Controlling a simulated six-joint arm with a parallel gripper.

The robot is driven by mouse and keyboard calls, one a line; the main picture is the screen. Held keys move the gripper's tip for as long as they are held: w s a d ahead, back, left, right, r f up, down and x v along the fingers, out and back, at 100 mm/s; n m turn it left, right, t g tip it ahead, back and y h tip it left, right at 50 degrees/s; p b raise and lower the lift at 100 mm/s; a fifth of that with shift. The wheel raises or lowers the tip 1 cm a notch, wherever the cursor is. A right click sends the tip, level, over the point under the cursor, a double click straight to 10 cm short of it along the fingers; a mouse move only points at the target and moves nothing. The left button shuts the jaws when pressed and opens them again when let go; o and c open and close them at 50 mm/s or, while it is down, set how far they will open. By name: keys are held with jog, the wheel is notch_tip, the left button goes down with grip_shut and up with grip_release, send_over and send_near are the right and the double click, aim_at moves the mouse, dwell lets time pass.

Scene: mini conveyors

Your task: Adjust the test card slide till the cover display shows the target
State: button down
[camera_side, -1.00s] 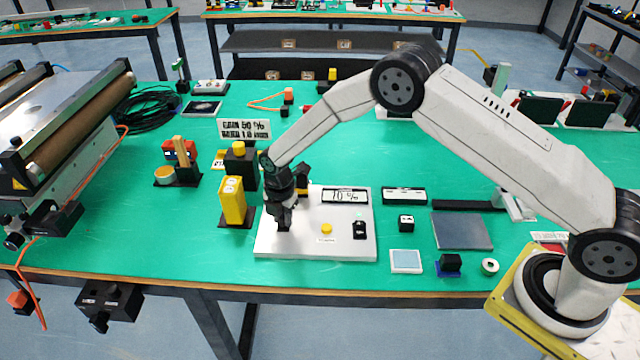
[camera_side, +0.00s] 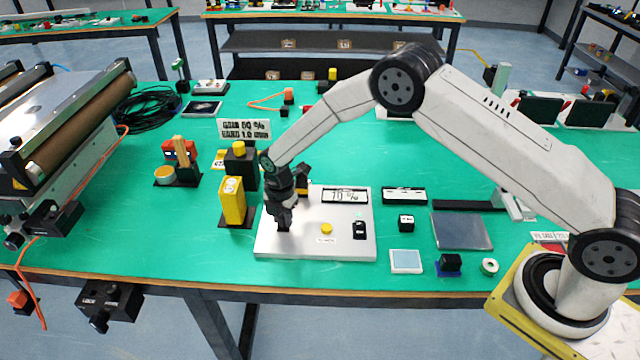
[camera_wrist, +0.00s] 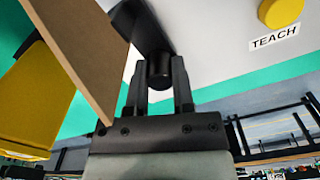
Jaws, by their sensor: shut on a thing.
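My gripper (camera_side: 284,222) is low over the left part of a white base plate (camera_side: 300,246). In the wrist view the fingers (camera_wrist: 160,78) are shut on a black round knob (camera_wrist: 160,70) below a dark arm-like part (camera_wrist: 138,25). A flat tan card (camera_wrist: 85,50) stands beside the fingers in the wrist view; I take it for the test card. In the side view my gripper hides most of the slide. The display (camera_side: 345,195) at the back of the plate reads 70 %. A sign (camera_side: 244,129) behind it appears to give 50 % and 1.0 mm.
A yellow button (camera_side: 326,228) labelled TEACH and a black switch (camera_side: 360,230) are on the plate. A yellow block (camera_side: 232,201) stands just left of the plate.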

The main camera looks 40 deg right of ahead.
jog(key=shift+s+a, duration=0.35)
jog(key=shift+s, duration=0.05)
jog(key=shift+c, duration=2.4)
grip_release()
jog(key=shift+r, duration=0.15)
jog(key=shift+r, duration=3.75)
